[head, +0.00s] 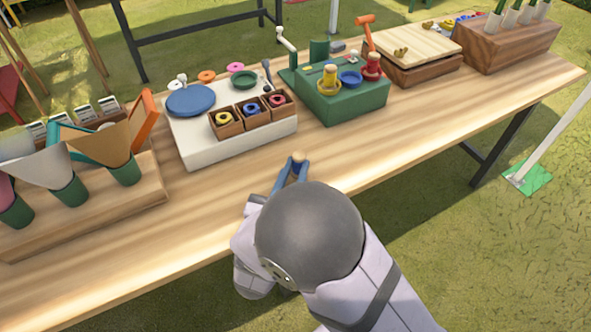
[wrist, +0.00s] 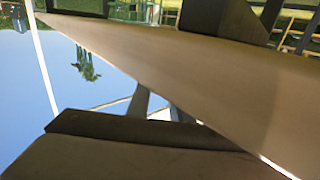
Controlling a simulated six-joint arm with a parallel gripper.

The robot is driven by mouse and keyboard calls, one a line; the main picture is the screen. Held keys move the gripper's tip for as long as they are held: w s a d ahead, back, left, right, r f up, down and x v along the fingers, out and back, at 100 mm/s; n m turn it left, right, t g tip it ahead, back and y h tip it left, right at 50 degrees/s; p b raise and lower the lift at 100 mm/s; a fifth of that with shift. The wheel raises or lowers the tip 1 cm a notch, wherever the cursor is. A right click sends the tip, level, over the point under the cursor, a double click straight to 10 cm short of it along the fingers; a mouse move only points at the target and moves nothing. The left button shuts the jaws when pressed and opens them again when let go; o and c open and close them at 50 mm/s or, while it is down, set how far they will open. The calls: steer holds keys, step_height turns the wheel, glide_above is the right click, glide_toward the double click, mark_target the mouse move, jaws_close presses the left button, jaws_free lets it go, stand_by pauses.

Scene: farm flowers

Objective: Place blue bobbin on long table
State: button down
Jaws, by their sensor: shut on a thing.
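The long table (head: 390,150) runs across the head view, with a pale wooden top. My gripper (head: 297,164) is over its front part, right of the white board. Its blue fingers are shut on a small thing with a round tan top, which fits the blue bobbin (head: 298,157). The fingers hide most of its body, and I cannot tell whether it touches the table. On the green stand (head: 345,103), a yellow bobbin (head: 329,76) and a red bobbin (head: 372,66) sit on dishes, and the blue dish (head: 349,78) between them is empty.
A white board (head: 190,143) holds a blue plate (head: 191,100) and wooden boxes (head: 225,127) of coloured spools. A wooden holder (head: 90,212) with paper cones stands at left. Wooden boxes (head: 420,70) stand at far right. The front strip of tabletop is clear.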

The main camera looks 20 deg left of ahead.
steer(key=shift+f, duration=0.2)
steer(key=c, duration=1.6)
jaws_free()
steer(key=shift+r, duration=0.1)
steer(key=shift+r, duration=0.15)
steer(key=s, duration=1.2)
steer(key=shift+b, duration=0.35)
